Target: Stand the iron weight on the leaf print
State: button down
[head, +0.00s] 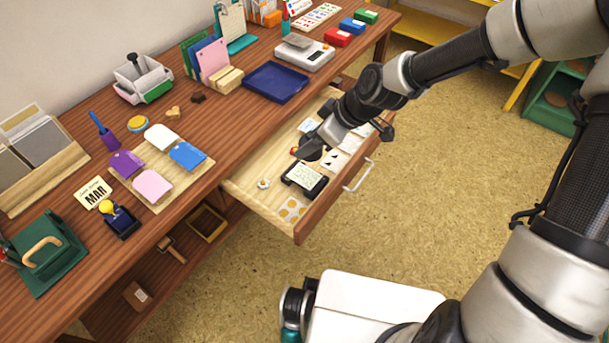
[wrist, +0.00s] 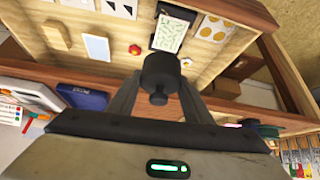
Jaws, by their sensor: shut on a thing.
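My gripper (head: 318,140) is over the open drawer; in the wrist view its two fingers (wrist: 158,100) are shut on the iron weight. The iron weight (wrist: 159,70) is a dark cylinder with a small knob; in the head view it shows only as a dark shape (head: 309,150) under the gripper. The leaf print (head: 305,177) appears to be the pale card with a green pattern, on a dark base in the drawer. It also shows in the wrist view (wrist: 171,33), just beyond the weight, whose edge comes close to it. I cannot tell the weight's height above the drawer.
The drawer (head: 240,188) also holds an orange-dotted card (head: 290,210), a small pale round item (head: 263,183), a red item (wrist: 135,49) and a pale blue card (wrist: 96,46). The drawer front (head: 335,196) rises beside them. The desk (head: 225,140) carries stamp pads and a blue tray (head: 275,83).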

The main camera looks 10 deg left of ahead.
jog(key=shift+s+a+r+n, duration=0.1)
jog(key=shift+a+r+n, duration=0.25)
jog(key=shift+a, duration=0.25)
jog(key=shift+s+a+f, duration=0.1)
jog(key=shift+a, duration=0.1)
jog(key=shift+f+b, duration=1.7)
jog(key=shift+f, duration=3)
jog(key=shift+f, duration=0.1)
jog(key=shift+f, duration=0.1)
jog(key=c, duration=0.9)
grip_release()
jog(key=shift+g, duration=0.3)
